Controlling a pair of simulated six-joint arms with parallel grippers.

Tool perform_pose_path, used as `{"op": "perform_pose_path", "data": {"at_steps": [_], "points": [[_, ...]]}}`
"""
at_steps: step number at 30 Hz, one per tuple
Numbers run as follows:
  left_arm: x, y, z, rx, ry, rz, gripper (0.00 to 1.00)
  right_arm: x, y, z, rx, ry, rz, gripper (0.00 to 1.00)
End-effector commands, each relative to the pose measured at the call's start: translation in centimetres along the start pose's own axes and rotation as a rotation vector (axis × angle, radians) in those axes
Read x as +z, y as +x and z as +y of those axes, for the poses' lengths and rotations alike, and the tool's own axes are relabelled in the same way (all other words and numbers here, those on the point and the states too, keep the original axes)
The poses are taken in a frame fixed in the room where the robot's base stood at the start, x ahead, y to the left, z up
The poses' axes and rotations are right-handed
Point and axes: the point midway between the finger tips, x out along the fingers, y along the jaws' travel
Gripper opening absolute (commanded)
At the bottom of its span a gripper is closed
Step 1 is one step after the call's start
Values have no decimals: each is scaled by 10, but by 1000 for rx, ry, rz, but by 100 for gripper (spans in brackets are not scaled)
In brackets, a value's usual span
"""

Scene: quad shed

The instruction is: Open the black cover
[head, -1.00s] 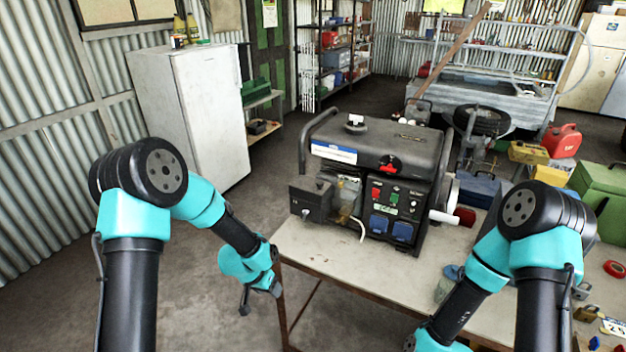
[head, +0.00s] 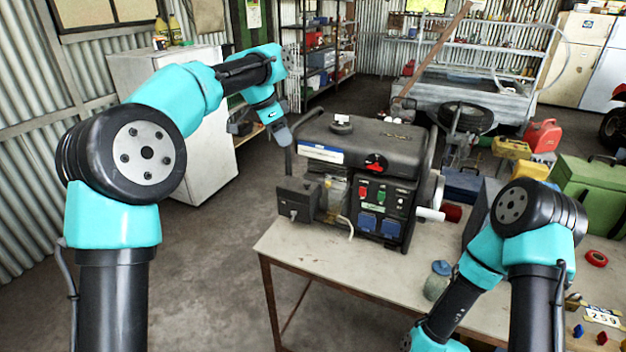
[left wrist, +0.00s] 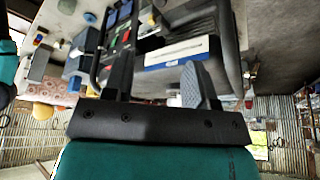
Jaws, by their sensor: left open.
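A generator (head: 365,175) with a black tank top and a black frame stands on the table. A black box-shaped cover (head: 297,200) sits low on its left side and looks closed. My left gripper (head: 262,130) is open and empty. It is in the air at the generator's upper left, above and behind the black cover. In the left wrist view its two fingers (left wrist: 157,85) are spread apart, with the generator (left wrist: 170,40) beyond them; I cannot make out the black cover there. My right gripper is out of view below the head view's bottom edge.
The pale table (head: 300,245) is bare in front of the generator. A jar with a blue lid (head: 437,280) stands near my right arm. A green box (head: 590,190) and a red can (head: 541,136) are at the right. A white fridge (head: 185,130) stands behind my left arm.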

Motion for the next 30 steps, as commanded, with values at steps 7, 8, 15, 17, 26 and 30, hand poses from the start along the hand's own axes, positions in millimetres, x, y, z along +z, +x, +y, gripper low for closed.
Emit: {"op": "perform_pose_path", "data": {"at_steps": [7,8,15,17,26,30], "points": [[0,-4,0,4,7,-4,52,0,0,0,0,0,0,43],[0,-4,0,4,7,-4,52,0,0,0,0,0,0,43],[0,2,0,6,6,-5,52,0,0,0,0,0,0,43],[0,7,0,5,6,-5,52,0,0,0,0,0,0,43],[1,51,0,6,5,-6,52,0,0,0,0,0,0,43],[1,74,0,6,5,-6,52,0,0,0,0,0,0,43]]}}
